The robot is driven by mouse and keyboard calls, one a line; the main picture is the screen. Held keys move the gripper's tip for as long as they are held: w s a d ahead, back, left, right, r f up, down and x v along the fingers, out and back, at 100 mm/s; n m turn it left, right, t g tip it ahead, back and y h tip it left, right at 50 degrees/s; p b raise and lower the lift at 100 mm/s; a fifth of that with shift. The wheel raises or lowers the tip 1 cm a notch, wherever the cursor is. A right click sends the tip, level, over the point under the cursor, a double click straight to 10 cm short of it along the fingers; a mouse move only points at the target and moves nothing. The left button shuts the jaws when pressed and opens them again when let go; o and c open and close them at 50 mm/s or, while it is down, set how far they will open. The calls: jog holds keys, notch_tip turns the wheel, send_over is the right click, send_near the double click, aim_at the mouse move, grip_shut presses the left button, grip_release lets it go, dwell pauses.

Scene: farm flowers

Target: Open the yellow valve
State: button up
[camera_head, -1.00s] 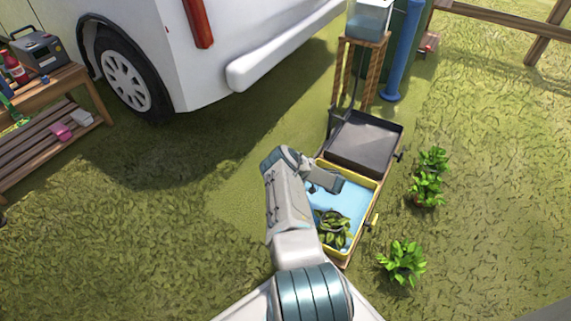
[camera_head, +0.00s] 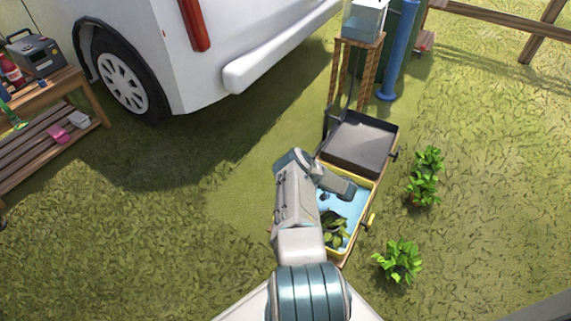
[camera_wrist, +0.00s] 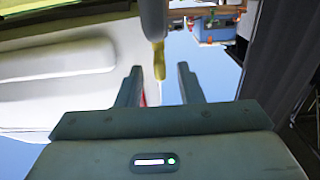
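A yellow valve handle (camera_head: 370,221) sticks out from the right side of the yellow-rimmed trough (camera_head: 361,233) in the head view. In the head view my gripper (camera_head: 352,190) is over the trough, up and left of the handle, its fingertips hard to make out. In the wrist view my gripper (camera_wrist: 157,76) has its two fingers apart, with a gap between them. A yellow piece (camera_wrist: 158,60) on a pale stem shows in line with this gap; I cannot tell whether it is the valve or whether it lies between the fingers.
A grey tray (camera_head: 361,143) with a black handle (camera_head: 393,155) adjoins the trough. Leafy plants (camera_head: 334,230) are in the blue trough. More plants (camera_head: 400,262) grow to its right. A wooden stand (camera_head: 358,60) bears a water tank (camera_head: 364,20). A white van (camera_head: 230,40) stands behind.

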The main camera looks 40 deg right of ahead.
jog(key=p+v, duration=0.2)
jog(key=v, duration=0.5)
jog(key=shift+s, duration=0.3)
jog(key=shift+d, duration=0.15)
